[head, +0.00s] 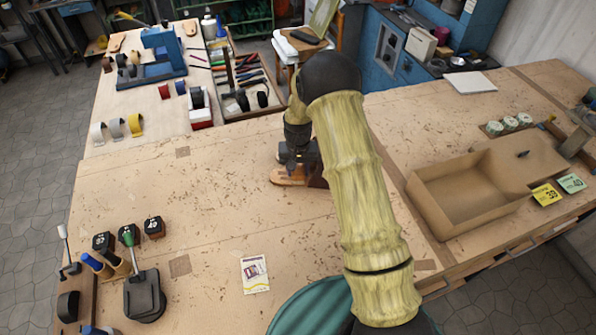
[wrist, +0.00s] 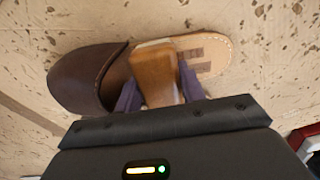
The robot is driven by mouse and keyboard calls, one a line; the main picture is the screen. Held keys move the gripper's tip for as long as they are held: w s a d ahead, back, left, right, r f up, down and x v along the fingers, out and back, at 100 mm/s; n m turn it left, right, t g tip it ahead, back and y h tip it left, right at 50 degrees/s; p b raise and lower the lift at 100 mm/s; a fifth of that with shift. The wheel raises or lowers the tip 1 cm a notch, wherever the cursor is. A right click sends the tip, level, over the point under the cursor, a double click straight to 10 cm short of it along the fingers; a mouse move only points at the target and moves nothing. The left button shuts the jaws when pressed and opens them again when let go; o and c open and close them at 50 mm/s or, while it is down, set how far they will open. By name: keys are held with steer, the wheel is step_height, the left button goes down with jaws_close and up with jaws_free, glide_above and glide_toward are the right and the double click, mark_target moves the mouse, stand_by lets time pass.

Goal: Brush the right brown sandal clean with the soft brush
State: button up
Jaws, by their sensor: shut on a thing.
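A brown sandal (wrist: 78,80) lies on the workbench in the wrist view, its dark closed upper at the left and its pale stitched insole (wrist: 215,58) at the right. In the head view its tan sole (head: 287,178) shows beneath my gripper (head: 299,160), and the rest is largely hidden by my arm. My gripper, also in the wrist view (wrist: 160,95), is shut on the wooden-backed brush (wrist: 156,72). The brush is over the sandal's middle, beside the upper's opening. Its bristles are hidden, so contact cannot be told.
An open cardboard box (head: 425,190) stands at the right. A tool tray (head: 240,80) lies at the back. A printed card (head: 255,275) and a dark stand (head: 145,296) are at the front left. The bench left of the sandal is clear.

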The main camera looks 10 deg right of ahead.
steer(key=shift+w+d, duration=0.1)
steer(key=shift+w, duration=0.4)
steer(key=shift+s+f, duration=0.1)
steer(key=shift+s, duration=0.05)
stand_by(0.5)
steer(key=shift+s, duration=1.3)
steer(key=shift+w+r+p, duration=0.1)
steer(key=shift+r+p, duration=2.25)
steer(key=shift+r, duration=1.75)
steer(key=shift+w, duration=0.1)
